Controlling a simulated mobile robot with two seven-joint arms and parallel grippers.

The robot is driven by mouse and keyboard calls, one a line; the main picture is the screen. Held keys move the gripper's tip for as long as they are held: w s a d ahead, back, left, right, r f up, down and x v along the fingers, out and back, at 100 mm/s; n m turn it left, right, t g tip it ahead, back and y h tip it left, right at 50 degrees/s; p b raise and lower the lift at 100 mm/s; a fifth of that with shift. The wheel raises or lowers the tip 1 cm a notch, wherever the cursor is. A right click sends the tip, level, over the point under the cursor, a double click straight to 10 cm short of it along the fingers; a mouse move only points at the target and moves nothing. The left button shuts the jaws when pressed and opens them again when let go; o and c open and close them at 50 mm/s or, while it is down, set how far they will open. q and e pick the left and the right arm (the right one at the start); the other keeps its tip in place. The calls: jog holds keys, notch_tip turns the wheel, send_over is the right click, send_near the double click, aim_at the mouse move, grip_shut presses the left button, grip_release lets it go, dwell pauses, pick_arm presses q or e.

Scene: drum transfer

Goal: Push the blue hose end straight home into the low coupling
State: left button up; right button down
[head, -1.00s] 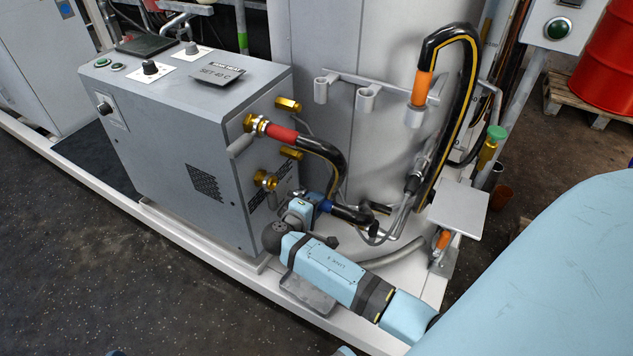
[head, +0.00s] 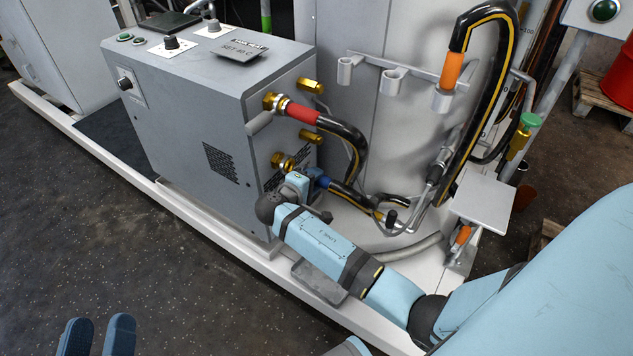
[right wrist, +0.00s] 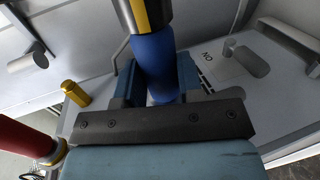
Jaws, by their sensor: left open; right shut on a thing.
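The blue hose end (head: 322,181) is on a black hose with a yellow stripe. My right gripper (head: 309,184) is shut on it, low in front of the grey cabinet's right side. The right wrist view shows the blue hose end (right wrist: 155,62) between the two fingers. The low coupling (head: 283,161) is the brass fitting low on the cabinet, just up and left of the gripper. The tip of the hose end is hidden by the gripper, so I cannot tell whether it touches the coupling. My left gripper (head: 97,337) is open and empty at the bottom left.
A red hose end (head: 303,113) sits on the upper brass coupling (head: 274,102). Brass stubs (head: 310,136) stick out nearby. An orange-ended hose (head: 452,72) hangs on the rack at right. A small grey shelf (head: 483,198) stands right of my right arm. The floor at left is clear.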

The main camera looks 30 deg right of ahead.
jog(key=shift+w+a, duration=0.35)
jog(key=shift+w, duration=0.5)
jog(key=shift+w+a, duration=0.35)
jog(key=shift+w, duration=0.45)
jog(key=shift+w+r, duration=0.1)
jog(key=shift+w, duration=0.05)
jog(key=c, duration=0.7)
grip_release()
jog(key=shift+a, duration=0.1)
